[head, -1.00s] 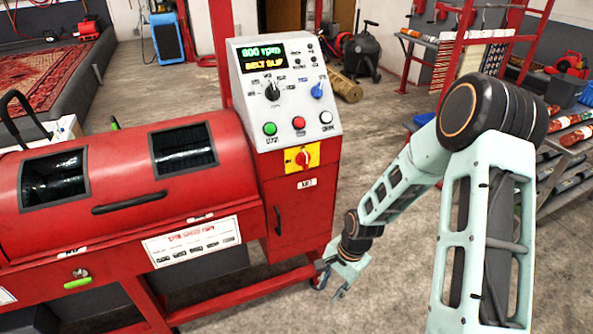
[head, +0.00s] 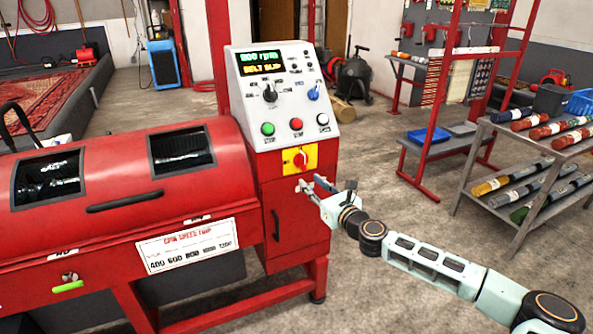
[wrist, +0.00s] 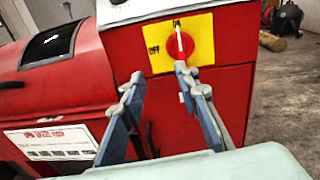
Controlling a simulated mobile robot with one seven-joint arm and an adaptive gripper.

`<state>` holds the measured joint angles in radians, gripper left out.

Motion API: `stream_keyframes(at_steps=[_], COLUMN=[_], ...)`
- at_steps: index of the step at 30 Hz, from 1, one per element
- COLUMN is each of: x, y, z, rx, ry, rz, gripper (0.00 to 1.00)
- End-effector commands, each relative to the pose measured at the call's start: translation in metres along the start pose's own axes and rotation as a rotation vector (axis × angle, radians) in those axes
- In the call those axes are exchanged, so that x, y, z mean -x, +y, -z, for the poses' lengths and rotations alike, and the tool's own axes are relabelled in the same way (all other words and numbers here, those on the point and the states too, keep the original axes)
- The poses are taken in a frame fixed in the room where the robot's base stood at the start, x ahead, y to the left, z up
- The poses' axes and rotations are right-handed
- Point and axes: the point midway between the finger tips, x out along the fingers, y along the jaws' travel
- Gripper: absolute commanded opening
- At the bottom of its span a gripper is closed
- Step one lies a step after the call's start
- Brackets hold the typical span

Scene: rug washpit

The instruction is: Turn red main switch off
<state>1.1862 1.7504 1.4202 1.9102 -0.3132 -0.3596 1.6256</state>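The red main switch (head: 300,159) is a round knob on a yellow plate (head: 285,161) on the front of the red machine's control cabinet. In the wrist view the knob (wrist: 181,46) has its white pointer upright, toward the top label. "OFF" (wrist: 153,48) is printed left of the knob. My gripper (head: 313,185) is open and empty, in front of the cabinet and just below the switch. In the wrist view its fingers (wrist: 160,80) are spread; the right fingertip overlaps the knob's lower edge. I see no clear contact.
Above the switch, the sloped panel (head: 283,95) holds a lit display reading "BELT SLIP", dials and green, red and white buttons. The red drum housing (head: 120,185) fills the left. A shelf rack (head: 515,210) with rolls stands right. The floor (head: 390,200) between is clear.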

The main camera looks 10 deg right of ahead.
Motion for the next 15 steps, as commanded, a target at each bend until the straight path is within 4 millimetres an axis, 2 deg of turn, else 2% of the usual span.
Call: stream_keyframes(at_steps=[1,4,8,15], x=[0.004,0.007,0.000,-0.038], y=[-0.018,-0.035,-0.038,-0.038], z=[-0.003,-0.010,-0.012,-0.012], rx=[-0.033,-0.061,-0.065,-0.062], ry=[-0.019,-0.039,-0.042,-0.040], rz=[0.037,0.074,0.079,0.075], gripper=[0.29,0.29,0.29,0.29])
